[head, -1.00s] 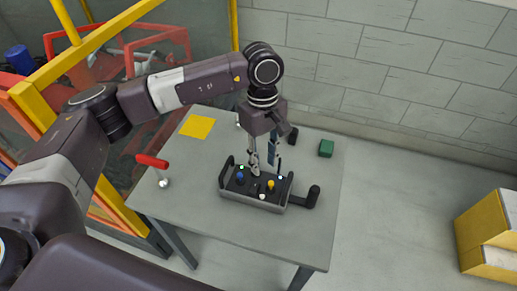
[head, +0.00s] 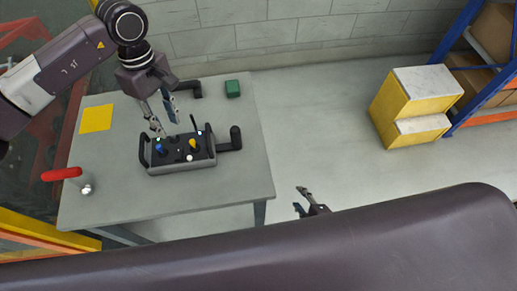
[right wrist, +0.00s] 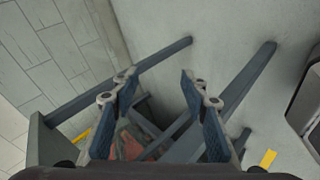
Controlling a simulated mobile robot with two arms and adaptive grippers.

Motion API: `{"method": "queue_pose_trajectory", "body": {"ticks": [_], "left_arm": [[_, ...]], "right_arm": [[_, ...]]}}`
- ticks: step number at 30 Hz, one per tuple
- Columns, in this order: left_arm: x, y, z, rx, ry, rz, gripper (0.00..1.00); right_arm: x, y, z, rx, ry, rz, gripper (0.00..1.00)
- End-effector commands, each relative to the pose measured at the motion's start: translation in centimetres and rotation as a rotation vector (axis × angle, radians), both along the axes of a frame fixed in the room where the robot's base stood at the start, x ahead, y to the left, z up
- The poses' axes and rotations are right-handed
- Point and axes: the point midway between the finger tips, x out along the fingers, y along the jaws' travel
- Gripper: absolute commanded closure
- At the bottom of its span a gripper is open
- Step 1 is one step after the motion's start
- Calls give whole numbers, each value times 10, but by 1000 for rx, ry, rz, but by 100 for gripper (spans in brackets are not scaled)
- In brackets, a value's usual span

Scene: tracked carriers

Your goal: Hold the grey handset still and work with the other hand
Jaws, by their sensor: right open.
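The grey handset (head: 182,167) sits on the grey table in the head view. It has black side handles, a blue knob (head: 161,149), a yellow knob (head: 193,144), a white knob (head: 189,158) and a thin black stick. A black grip (head: 235,138) sticks out at its right end. My left gripper (head: 166,120) is just above and behind the handset, its fingers apart with nothing seen between them. Whether a fingertip touches the handset is unclear. My right gripper (head: 306,202) is off the table's right side. In the right wrist view it (right wrist: 162,95) is open and empty.
The table (head: 110,185) also holds a yellow square (head: 96,118), a red-handled lever (head: 62,174) with a ball, a green block (head: 232,88) and a black bracket (head: 190,90). Yellow boxes (head: 405,105) and a blue rack stand right. Floor between is clear.

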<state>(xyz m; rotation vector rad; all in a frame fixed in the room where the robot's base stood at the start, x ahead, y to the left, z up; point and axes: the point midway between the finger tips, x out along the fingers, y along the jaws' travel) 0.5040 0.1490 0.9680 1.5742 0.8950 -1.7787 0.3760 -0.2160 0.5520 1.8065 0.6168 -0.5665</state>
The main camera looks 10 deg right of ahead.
Motion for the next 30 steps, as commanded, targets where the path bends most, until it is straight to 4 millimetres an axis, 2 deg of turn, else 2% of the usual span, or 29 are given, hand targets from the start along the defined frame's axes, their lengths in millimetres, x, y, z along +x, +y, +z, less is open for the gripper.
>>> {"method": "queue_pose_trajectory", "body": {"ticks": [1, 3, 5, 9, 12, 15, 18, 22, 27, 30], "left_arm": [[0, 0, 0, 0, 0, 0, 71], [0, 0, 0, 0, 0, 0, 71], [0, 0, 0, 0, 0, 0, 71], [0, 0, 0, 0, 0, 0, 71], [0, 0, 0, 0, 0, 0, 71], [0, 0, 0, 0, 0, 0, 71], [0, 0, 0, 0, 0, 0, 71], [0, 0, 0, 0, 0, 0, 71], [0, 0, 0, 0, 0, 0, 71], [0, 0, 0, 0, 0, 0, 71]], "right_arm": [[21, 4, 24, -59, -85, 77, 59], [46, 11, 58, -155, -203, 186, 59], [64, 18, 88, -244, -306, 277, 59], [97, 39, 162, -479, -560, 474, 59], [111, 56, 218, -673, -748, 602, 59], [108, 81, 262, -914, -937, 750, 59], [95, 105, 282, -1127, -1078, 877, 59], [79, 128, 297, -1343, -1217, 992, 59], [67, 143, 305, -1495, -1317, 1063, 59], [68, 149, 306, -1524, -1335, 1074, 59]]}}
